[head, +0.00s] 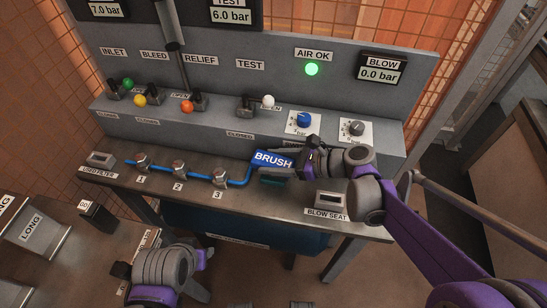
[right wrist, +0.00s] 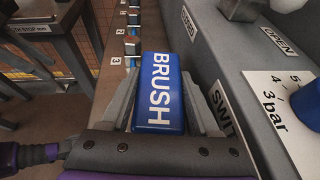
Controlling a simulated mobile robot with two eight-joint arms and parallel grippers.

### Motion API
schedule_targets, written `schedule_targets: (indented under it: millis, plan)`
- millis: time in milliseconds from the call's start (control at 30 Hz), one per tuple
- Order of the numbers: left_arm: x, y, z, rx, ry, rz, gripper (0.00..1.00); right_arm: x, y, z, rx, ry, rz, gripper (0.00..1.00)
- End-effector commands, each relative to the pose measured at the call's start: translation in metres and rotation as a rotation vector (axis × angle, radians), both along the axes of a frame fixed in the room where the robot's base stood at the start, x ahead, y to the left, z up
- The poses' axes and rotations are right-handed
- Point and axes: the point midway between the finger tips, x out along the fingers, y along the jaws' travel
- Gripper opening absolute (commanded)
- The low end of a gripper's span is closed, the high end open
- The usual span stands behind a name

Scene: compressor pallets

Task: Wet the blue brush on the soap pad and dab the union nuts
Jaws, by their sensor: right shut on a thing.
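The blue brush (head: 272,160), a block lettered BRUSH, is held in my right gripper (head: 284,164) above the bench, right of nut 3. In the right wrist view the brush (right wrist: 158,92) sits between the two grey fingers (right wrist: 160,110). A teal patch (head: 271,181), perhaps the soap pad, shows just below the brush, mostly covered; I cannot tell whether they touch. Union nuts 1 (head: 142,161), 2 (head: 178,169) and 3 (head: 219,177) sit along a blue tube. My left arm shows at the lower left, its fingers unclear.
The grey panel with coloured valve knobs (head: 187,105) and regulator dials (head: 303,121) rises behind the bench. The BLOW SEAT block (head: 329,201) is right of the brush, the USED FILTER block (head: 101,159) at the left end. A LONG-labelled box (head: 35,225) stands lower left.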

Motion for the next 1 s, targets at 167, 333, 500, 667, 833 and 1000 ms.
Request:
schedule_targets:
  millis: [167,333,500,667,833,1000]
  plan:
    - [0.000,0.000,-0.014,0.000,0.004,0.000,0.43,0.000,0.000,-0.017,0.000,0.001,0.000,0.01]
    - [0.000,0.000,-0.015,0.000,0.005,0.000,0.43,0.000,0.000,-0.019,0.001,0.000,0.000,0.01]
    - [0.000,0.000,-0.014,0.000,0.005,0.000,0.43,0.000,0.000,-0.018,0.001,0.000,0.000,0.01]
    - [0.000,0.000,-0.015,0.000,0.005,0.000,0.43,0.000,0.000,-0.019,0.001,0.000,0.000,0.01]
    - [0.000,0.000,-0.018,0.000,0.006,0.000,0.43,0.000,0.000,-0.022,0.000,0.001,0.000,0.01]
    - [0.000,0.000,-0.020,0.000,0.007,0.000,0.43,0.000,0.000,-0.026,0.000,0.001,0.000,0.01]
